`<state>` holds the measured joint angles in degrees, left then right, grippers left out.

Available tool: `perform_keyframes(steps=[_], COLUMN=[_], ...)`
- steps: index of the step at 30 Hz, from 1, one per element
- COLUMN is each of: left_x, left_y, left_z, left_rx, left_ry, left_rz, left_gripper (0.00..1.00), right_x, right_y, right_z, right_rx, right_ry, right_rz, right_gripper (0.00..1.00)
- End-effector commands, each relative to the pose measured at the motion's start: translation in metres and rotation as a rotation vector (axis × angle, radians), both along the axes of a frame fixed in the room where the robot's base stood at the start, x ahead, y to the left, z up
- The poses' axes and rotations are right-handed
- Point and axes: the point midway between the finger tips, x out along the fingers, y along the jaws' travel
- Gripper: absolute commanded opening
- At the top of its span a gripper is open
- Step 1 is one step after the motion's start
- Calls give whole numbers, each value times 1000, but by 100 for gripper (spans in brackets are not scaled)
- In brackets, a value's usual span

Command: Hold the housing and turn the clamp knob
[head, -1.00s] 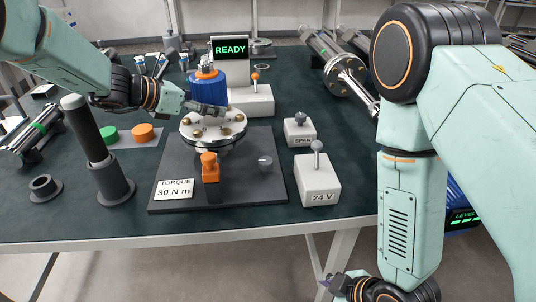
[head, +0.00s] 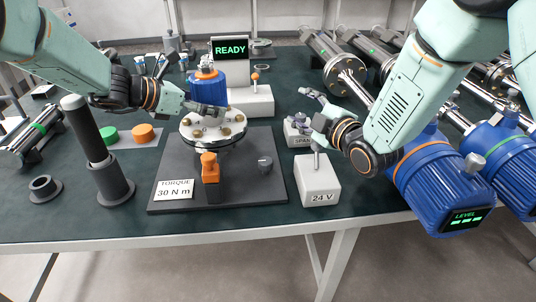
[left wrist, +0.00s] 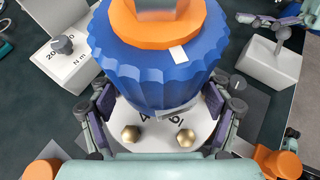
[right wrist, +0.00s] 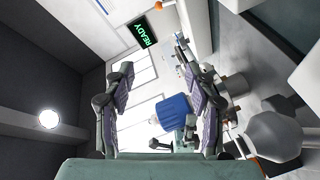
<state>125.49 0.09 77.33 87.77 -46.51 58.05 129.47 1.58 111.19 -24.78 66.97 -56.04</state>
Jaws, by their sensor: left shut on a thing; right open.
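The blue ribbed housing (head: 207,88) with an orange top stands upright on a round silver flange (head: 228,132) with brass bolts. My left gripper (head: 208,108) is shut on the housing low on its side; its fingers flank the housing in the left wrist view (left wrist: 160,62). An orange clamp piece (head: 210,168) stands at the front of the dark base plate (head: 246,187). A small grey knob (head: 265,164) sits to its right; I cannot tell which is the clamp knob. My right gripper (head: 306,108) is open and empty, right of the flange. The housing also shows in the right wrist view (right wrist: 174,108).
A 24 V box (head: 318,190) with a grey lever and a SPAN box (head: 293,138) are near my right gripper. A READY display (head: 230,51) stands behind. A dark post (head: 108,175) stands left. Large blue cylinders (head: 435,180) are at right.

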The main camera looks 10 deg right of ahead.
Motion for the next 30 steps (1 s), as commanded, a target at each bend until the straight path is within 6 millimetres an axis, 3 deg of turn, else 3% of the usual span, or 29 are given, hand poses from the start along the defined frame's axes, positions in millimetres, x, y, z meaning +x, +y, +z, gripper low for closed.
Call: perform_keyframes(steps=[1,6,15,21,30], left_x=[1,1,1,1,1], left_y=[0,0,0,0,0], left_z=[1,1,1,1,1], left_rx=[0,0,0,0,-1], left_ry=[-2,-2,-2,-2,-3], left_rz=[1,1,1,1,1], left_gripper=[53,53,53,53,53], right_x=[20,75,144,170,186], right_y=[-15,-68,-169,-237,-323], right_z=[3,13,41,62,99], right_rx=[-7,-23,16,80,207], right_ry=[-6,2,38,76,124], right_rz=[-48,-206,-456,-590,-714], right_gripper=[56,56,56,56,56])
